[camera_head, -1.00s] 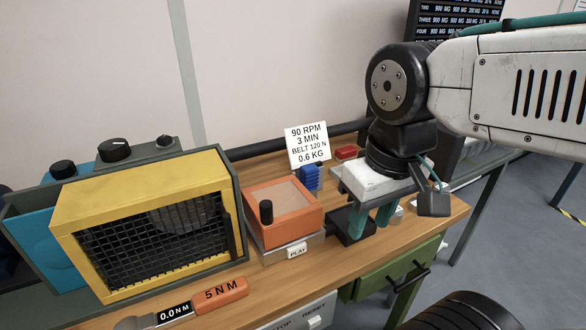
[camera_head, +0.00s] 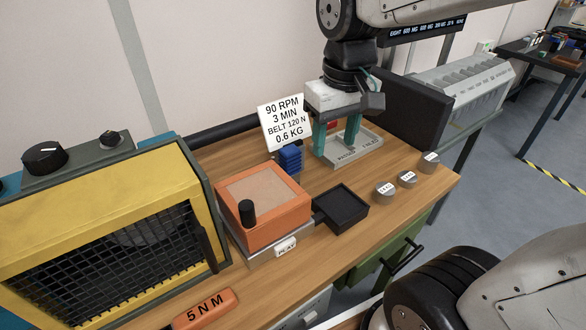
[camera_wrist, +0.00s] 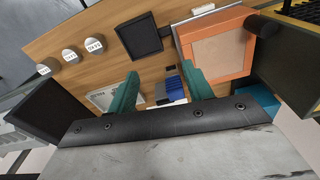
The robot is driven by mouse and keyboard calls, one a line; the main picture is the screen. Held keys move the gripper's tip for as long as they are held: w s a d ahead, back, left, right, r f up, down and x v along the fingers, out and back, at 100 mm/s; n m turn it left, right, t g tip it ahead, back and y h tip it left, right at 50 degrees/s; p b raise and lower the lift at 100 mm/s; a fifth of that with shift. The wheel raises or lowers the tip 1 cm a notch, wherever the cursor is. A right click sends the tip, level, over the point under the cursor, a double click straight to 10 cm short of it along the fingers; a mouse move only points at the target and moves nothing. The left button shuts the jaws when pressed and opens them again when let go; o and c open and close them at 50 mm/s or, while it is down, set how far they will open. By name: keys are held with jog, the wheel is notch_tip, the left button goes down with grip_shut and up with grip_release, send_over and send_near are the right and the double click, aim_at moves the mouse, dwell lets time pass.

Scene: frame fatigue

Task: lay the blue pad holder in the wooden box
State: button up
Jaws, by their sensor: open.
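A blue ridged block (camera_head: 290,158), which looks like the blue pad holder, stands on the wooden bench just behind the orange unit. In the wrist view the blue block (camera_wrist: 172,88) shows between my teal fingers, partly hidden by my gripper body. My gripper (camera_head: 336,135) points down, open and empty, above the grey labelled tray and to the right of the blue block. The wrist view shows my gripper (camera_wrist: 160,70) with its fingers spread apart. I cannot make out a wooden box in these frames.
The orange unit (camera_head: 262,222) with a black knob and the yellow meshed machine (camera_head: 105,240) stand at left. A white sign (camera_head: 284,122) rises behind the blue block. A black tray (camera_head: 341,207), grey tray (camera_head: 372,152) and small weights (camera_head: 386,189) lie to the right.

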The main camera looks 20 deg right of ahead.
jog(key=n, duration=0.1)
send_over(290, 159)
jog(key=w, duration=0.2)
jog(key=shift+g, duration=0.4)
jog(key=f, duration=0.7)
jog(key=shift+s+d+f, duration=0.1)
jog(key=shift+d+f, duration=0.15)
jog(key=shift+f, duration=0.4)
notch_tip(290, 159, down, 8)
jog(key=shift+d+r, duration=0.1)
jog(key=shift+r, duration=0.15)
grip_shut()
jog(key=shift+r, duration=0.2)
